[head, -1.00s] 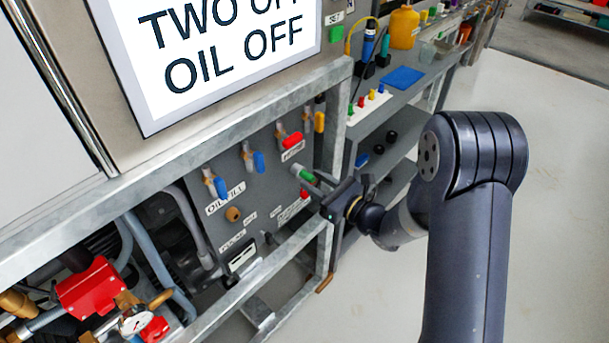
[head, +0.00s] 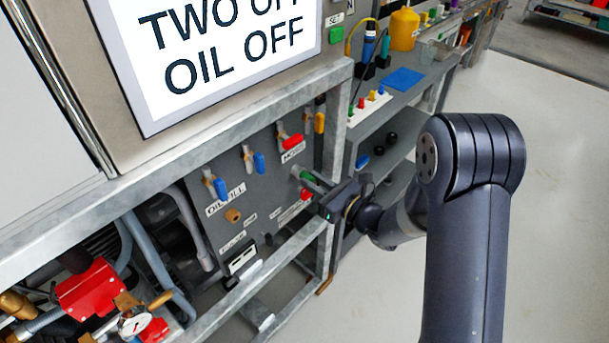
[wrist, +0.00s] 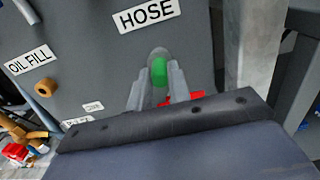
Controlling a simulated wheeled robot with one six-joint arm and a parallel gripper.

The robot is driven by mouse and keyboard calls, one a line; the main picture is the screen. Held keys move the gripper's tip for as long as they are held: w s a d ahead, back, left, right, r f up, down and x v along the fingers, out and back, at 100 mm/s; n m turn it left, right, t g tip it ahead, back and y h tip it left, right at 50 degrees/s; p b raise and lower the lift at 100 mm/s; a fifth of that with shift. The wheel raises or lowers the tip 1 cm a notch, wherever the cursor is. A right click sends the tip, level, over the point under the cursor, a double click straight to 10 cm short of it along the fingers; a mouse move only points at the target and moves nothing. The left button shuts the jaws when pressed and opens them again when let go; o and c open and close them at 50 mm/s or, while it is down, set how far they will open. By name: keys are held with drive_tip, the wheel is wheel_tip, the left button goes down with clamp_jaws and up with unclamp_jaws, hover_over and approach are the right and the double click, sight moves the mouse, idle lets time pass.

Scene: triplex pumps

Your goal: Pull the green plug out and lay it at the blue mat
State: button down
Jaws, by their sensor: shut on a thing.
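The green plug (head: 306,175) is at the grey panel below the HOSE label. In the wrist view the green plug (wrist: 159,70) shows between the two grey fingers, with a round grey part at its panel end. My gripper (head: 313,180) is shut on it, pointing at the panel; my gripper also shows in the wrist view (wrist: 158,82). How far the plug sits in the panel cannot be told. The blue mat (head: 403,79) lies flat and bare on the grey bench at the upper right.
Blue, red and yellow valve handles stick out above the plug. A red part (head: 301,195) sits just below it. The galvanised frame (head: 335,120) stands between panel and bench. Small coloured pegs (head: 371,98), a blue bottle (head: 369,45) and a yellow container (head: 404,28) stand around the mat.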

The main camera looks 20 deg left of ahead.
drive_tip(key=shift+d, duration=0.1)
drive_tip(key=b+v, duration=0.1)
drive_tip(key=v, duration=0.6)
idle(1.9)
drive_tip(key=shift+s+d, duration=0.1)
drive_tip(key=shift+d, duration=0.05)
